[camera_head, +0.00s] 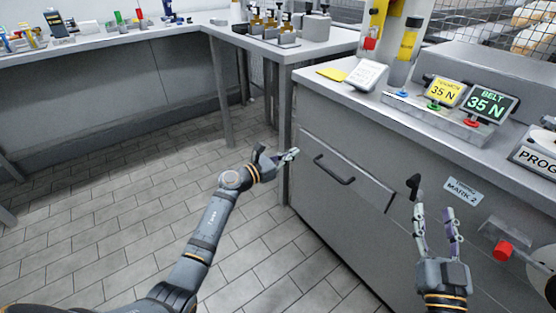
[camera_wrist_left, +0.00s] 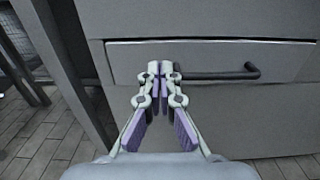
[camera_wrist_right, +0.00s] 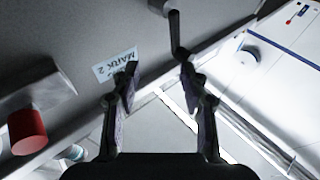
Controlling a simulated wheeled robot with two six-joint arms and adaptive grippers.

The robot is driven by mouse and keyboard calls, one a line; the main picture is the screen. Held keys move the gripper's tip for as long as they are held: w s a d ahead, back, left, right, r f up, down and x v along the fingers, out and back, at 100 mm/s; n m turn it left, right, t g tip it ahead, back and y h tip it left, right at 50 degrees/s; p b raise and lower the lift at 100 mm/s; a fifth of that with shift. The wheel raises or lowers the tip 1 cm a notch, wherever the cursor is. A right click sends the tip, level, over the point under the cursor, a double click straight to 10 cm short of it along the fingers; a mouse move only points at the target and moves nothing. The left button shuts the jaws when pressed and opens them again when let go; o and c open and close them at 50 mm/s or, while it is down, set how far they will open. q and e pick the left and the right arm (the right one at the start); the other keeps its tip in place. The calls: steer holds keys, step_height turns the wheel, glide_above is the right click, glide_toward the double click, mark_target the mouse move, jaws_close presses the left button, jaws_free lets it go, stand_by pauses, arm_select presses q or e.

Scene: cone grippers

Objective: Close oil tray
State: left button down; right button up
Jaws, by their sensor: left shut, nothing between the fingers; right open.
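The tray looks like a drawer with a grey front panel (camera_head: 362,180) and a black bar handle (camera_head: 335,172), set in the grey cabinet. I cannot tell whether the front stands slightly proud of the cabinet. My left gripper (camera_head: 294,153) is shut and empty, near the drawer's upper left side. In the left wrist view its joined fingertips (camera_wrist_left: 166,68) point at the drawer front (camera_wrist_left: 135,58), beside the left end of the handle (camera_wrist_left: 225,76); contact cannot be told. My right gripper (camera_head: 435,211) is open and empty, right of the drawer, before the cabinet face.
A black lever (camera_head: 414,186) sticks out by the right gripper; it also shows in the right wrist view (camera_wrist_right: 176,35). Right of it are a "MARK 2" label (camera_head: 463,191) and a red knob (camera_head: 502,251). Force displays (camera_head: 488,103) stand on the counter. The tiled floor is clear.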

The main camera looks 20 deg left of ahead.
arm_select(q)
steer(key=v, duration=0.5)
steer(key=shift+a+f+p, duration=0.1)
steer(key=shift+p, duration=0.3)
arm_select(e)
step_height(320, 180, down, 10)
steer(key=g, duration=0.4)
steer(key=shift+s+f+g, duration=0.2)
steer(key=shift+s+g, duration=0.2)
steer(key=shift+a, duration=0.1)
